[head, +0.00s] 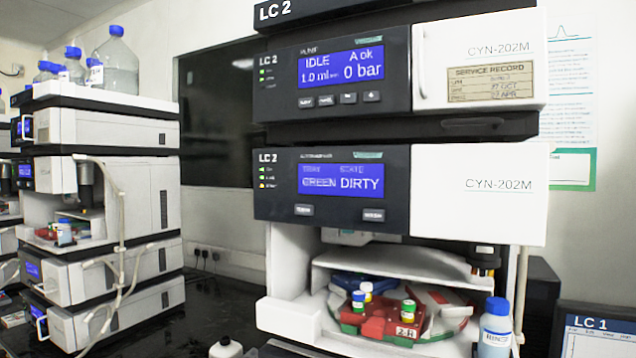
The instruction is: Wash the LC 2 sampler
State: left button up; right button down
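The LC 2 sampler (332,182) is the lower dark-fronted module of the near stack. Its blue display (341,182) reads GREEN and DIRTY. Below the display are two small buttons, a left one (304,210) and a right one that appears to read WASH (373,215). Under the panel is an open bay with a red and green vial tray (378,326) holding several capped vials. A blue-capped bottle (496,330), its label seemingly RINSE, stands at the bay's right front. Neither of my grippers is in view.
Another stack (110,130) with bottles on top stands at left, with loose tubing. An LC 1 screen (597,338) is at lower right. A small white container (225,348) sits on the dark bench (205,300).

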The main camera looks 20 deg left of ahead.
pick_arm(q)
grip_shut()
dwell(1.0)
